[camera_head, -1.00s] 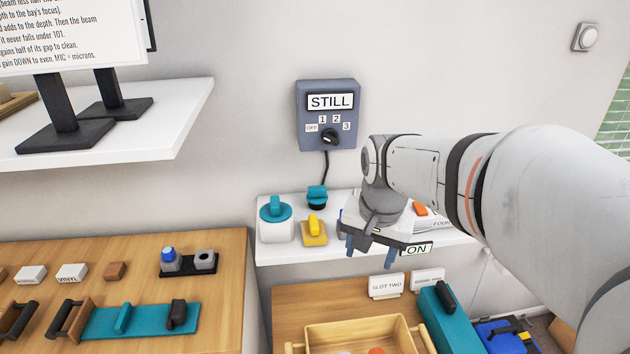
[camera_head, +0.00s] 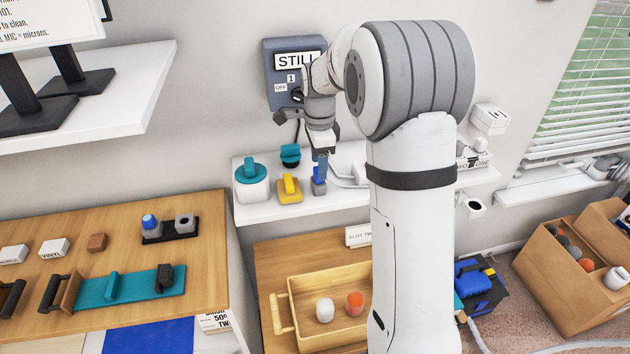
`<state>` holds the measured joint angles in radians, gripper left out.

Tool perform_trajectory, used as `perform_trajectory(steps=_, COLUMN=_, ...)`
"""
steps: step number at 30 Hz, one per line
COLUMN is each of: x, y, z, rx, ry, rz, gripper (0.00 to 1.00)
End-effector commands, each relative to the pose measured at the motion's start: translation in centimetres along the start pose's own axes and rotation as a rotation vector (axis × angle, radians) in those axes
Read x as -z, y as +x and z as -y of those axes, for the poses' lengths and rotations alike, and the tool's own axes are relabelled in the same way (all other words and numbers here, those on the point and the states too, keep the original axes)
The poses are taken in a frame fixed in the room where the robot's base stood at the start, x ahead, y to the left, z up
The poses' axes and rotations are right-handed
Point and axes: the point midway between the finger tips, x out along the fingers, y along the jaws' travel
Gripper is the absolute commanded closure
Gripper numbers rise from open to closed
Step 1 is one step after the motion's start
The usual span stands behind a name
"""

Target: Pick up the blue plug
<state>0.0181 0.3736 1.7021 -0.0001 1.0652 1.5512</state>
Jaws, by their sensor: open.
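A small block with a dark blue top (camera_head: 318,186), which looks like the blue plug, sits on the white wall shelf just right of a yellow plug (camera_head: 289,188). My gripper (camera_head: 321,172) points down directly over it, with blue-grey fingers at or very near its top. The jaws are open. The fingers partly cover the block, and I cannot tell whether they touch it or straddle it. Another blue-topped piece (camera_head: 150,222) stands in a black holder on the wooden table at left, well away from my gripper.
A white jar with a teal lid (camera_head: 251,183) and a teal plug (camera_head: 290,155) stand left of my gripper. A grey switch box (camera_head: 283,75) hangs behind. A wooden tray (camera_head: 325,290) holds a white and an orange piece below. My arm hides the shelf's right part.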

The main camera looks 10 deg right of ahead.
Motion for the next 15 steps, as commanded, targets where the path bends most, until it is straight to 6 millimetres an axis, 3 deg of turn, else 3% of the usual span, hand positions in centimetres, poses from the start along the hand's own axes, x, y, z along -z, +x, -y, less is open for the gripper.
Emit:
perform_trajectory(steps=6, x=0.0, y=3.0, z=0.3, rx=-0.003, ry=-0.001, rz=0.000, gripper=0.45)
perform_trajectory(steps=15, x=0.0, y=3.7, z=0.3, rx=-0.001, ry=0.000, rz=0.000, gripper=0.45)
